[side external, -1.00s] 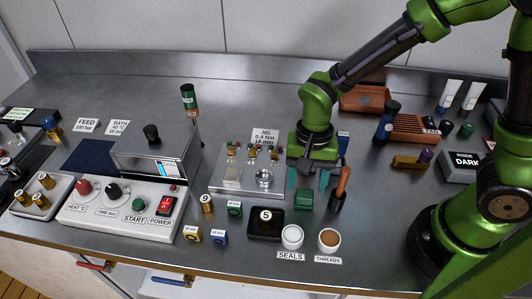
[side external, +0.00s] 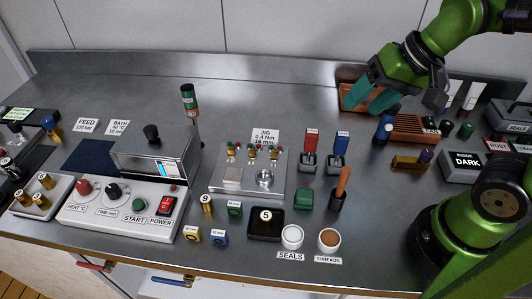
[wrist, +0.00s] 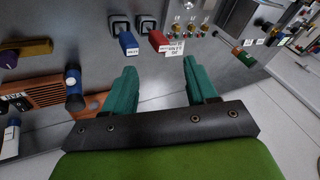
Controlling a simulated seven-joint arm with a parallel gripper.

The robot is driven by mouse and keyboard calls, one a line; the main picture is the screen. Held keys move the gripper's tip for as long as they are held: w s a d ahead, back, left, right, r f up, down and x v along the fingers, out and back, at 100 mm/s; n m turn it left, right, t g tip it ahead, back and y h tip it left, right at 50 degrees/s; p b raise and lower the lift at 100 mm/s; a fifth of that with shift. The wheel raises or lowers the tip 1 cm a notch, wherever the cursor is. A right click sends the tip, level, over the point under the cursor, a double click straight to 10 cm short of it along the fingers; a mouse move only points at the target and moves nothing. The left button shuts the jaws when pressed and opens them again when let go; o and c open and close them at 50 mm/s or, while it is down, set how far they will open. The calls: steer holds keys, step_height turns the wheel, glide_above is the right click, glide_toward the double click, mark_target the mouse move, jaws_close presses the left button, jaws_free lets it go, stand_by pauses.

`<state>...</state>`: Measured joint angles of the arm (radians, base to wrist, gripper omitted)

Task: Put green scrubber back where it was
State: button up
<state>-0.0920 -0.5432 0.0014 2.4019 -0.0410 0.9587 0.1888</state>
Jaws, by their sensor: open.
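A small green block (side external: 304,199), which looks like the green scrubber, lies on the steel bench between the metal jig plate and a dark cup with a brown-handled tool. It is clear of my gripper, and I cannot make it out in the wrist view. My gripper (side external: 370,99) is raised and tilted at the back right, in front of an orange-brown tray (side external: 349,101) in the side view. Its teal fingers are apart with nothing between them; they also show in the wrist view (wrist: 161,78).
Red (side external: 311,142) and blue (side external: 341,146) lever handles stand behind the block. A dark cup (side external: 338,201) is close on its right. A black tray (side external: 265,223) and white cup (side external: 292,237) are in front. A brown rack (side external: 416,128) is near my gripper.

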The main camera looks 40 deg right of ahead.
steer(key=shift+s+d+r+n+t, duration=0.6)
steer(key=shift+s+d+r+t, duration=0.25)
steer(key=shift+s+d+t, duration=0.25)
